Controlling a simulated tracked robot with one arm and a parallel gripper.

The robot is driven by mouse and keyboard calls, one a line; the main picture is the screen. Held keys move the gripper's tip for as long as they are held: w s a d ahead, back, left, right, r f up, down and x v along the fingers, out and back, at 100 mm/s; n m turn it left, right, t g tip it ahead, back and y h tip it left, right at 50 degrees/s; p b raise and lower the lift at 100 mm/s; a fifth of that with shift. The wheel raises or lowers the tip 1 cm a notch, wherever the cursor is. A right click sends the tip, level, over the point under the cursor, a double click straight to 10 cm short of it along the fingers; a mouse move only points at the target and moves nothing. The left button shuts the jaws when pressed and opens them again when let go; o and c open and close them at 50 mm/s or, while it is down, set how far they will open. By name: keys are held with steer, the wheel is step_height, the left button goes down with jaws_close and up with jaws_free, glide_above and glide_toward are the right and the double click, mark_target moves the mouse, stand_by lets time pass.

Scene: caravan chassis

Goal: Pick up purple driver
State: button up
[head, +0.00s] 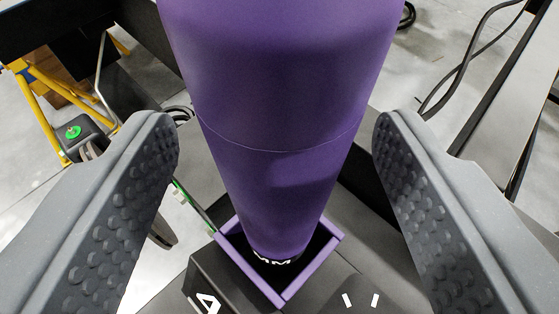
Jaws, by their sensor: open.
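The purple driver (283,110) fills the upper middle of the head view, very close to the camera. Its purple body narrows downward, and its lower end sits inside a square purple-rimmed holder (245,272). Its top runs out of the picture. My gripper (276,150) is open, with one grey dimpled finger to the left of the driver and one to the right. A gap shows between each finger and the driver. The inside of the holder is mostly hidden by the driver.
The holder is set in a black surface (345,275) with white markings. A yellow frame (40,85) stands at the left, near a box with a green button (73,132). Dark cables (468,50) and a black beam (515,90) are at the right. Grey floor shows beyond.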

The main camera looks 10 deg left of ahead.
steer(key=shift+x, duration=1.75)
steer(key=shift+f, duration=0.15)
